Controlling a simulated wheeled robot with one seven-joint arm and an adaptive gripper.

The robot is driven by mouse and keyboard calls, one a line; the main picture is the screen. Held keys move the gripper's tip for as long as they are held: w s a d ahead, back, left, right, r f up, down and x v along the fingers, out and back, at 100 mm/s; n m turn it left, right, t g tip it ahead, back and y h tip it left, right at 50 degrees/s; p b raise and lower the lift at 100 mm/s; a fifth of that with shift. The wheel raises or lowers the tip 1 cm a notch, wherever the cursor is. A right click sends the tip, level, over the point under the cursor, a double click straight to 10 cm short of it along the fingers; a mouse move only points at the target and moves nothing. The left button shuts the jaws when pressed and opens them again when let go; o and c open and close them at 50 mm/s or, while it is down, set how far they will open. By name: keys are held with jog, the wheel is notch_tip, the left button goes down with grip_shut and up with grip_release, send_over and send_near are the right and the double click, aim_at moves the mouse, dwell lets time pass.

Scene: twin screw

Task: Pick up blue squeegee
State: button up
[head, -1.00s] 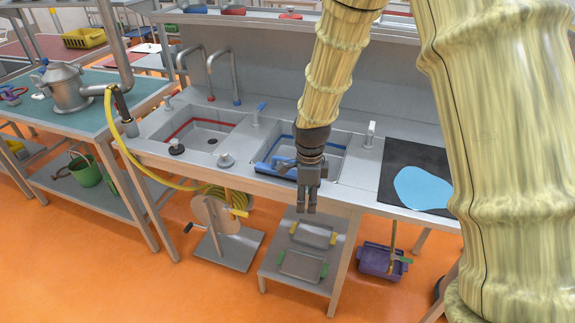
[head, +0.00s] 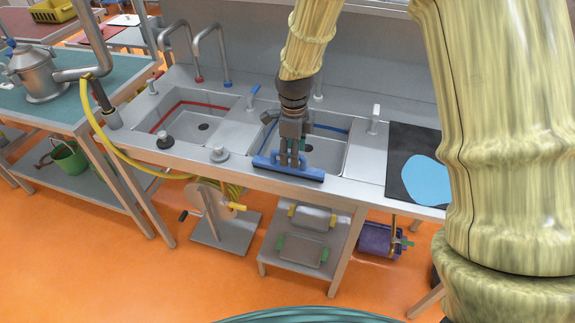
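The blue squeegee (head: 288,171) shows as a long blue bar along the front rim of the right sink (head: 342,150). My gripper (head: 292,160) points down over the right sink, with its fingertips at the middle of the bar in the picture. The two fingers show with a narrow gap between them. I cannot tell whether they touch or grip the squeegee.
The left sink (head: 196,120) has a red stripe. Dark and grey plugs stand on the front counter. A black mat (head: 402,150) with a light blue disc (head: 428,181) lies right of the sinks. Taps stand behind. A yellow hose (head: 105,140) hangs at left.

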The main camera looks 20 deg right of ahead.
aim_at(272, 164)
jog(key=shift+f, duration=0.2)
jog(key=shift+s+a, duration=0.1)
jog(key=shift+s, duration=0.2)
jog(key=f, duration=0.1)
jog(key=f+p, duration=0.1)
jog(key=a+f+p, duration=0.1)
jog(key=shift+w+a, duration=0.1)
jog(key=shift+w, duration=0.25)
jog(key=shift+f, duration=1.1)
jog(key=shift+c, duration=0.2)
jog(key=c, duration=1)
jog(key=shift+c, duration=0.4)
jog(key=shift+r, duration=0.2)
